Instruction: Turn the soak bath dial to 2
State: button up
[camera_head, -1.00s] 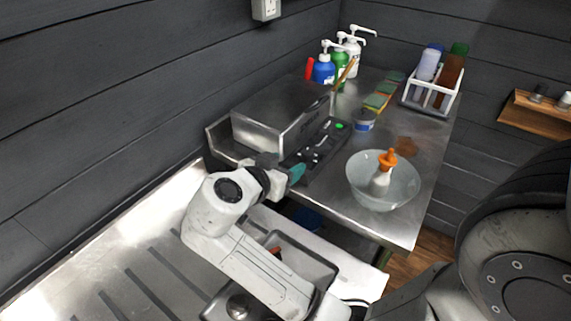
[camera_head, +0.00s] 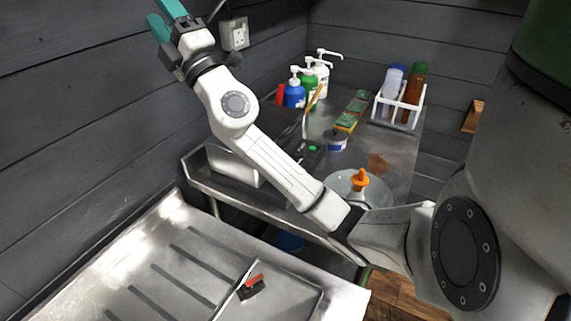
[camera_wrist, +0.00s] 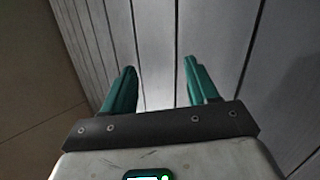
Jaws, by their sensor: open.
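The soak bath (camera_head: 228,165) is a metal box on the steel bench, mostly hidden behind my arm in the head view. A small part of its dark front panel with a green light (camera_head: 313,149) shows to the right of my arm. The dial itself cannot be made out. My gripper (camera_head: 166,18), with teal fingers, is raised high at the top left, well above and left of the bath. In the wrist view its two fingers (camera_wrist: 161,84) are apart with nothing between them, facing the panelled wall.
A wall socket (camera_head: 234,34) is beside my gripper. Pump bottles (camera_head: 294,95), a white rack (camera_head: 398,110) with bottles, a tub (camera_head: 336,141) and a bowl (camera_head: 341,183) with an orange-topped bottle stand on the bench.

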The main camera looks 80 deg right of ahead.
notch_tip(320, 180, down, 14)
jog(key=s+d+n+g+y+p, duration=0.15)
jog(key=n+g+y, duration=0.95)
jog(key=n, duration=1.1)
jog(key=s+d+f+g, duration=0.1)
jog(key=s+f, duration=0.1)
jog(key=s+d+f+n+g, duration=0.1)
jog(key=s+f, duration=0.2)
jog(key=s+d+f+n+g+y, duration=0.1)
jog(key=s+f, duration=0.1)
jog(key=s, duration=0.1)
jog(key=shift+s+d+f, duration=0.15)
jog(key=shift+d, duration=0.1)
jog(key=s+d+f+n+g, duration=0.1)
jog(key=s+d+f+g, duration=0.15)
jog(key=s, duration=0.45)
jog(key=s+d+f+n+g, duration=0.1)
jog(key=s+f+g, duration=0.3)
jog(key=s, duration=0.3)
jog(key=p+x, duration=0.1)
jog(key=x, duration=0.2)
jog(key=p+x, duration=0.1)
jog(key=x, duration=0.3)
jog(key=p+x, duration=0.1)
jog(key=x, duration=0.2)
jog(key=shift+w+d+f, duration=0.2)
jog(key=shift+w+f, duration=0.05)
jog(key=shift+w, duration=0.25)
jog(key=shift+t, duration=0.25)
jog(key=c, duration=1)
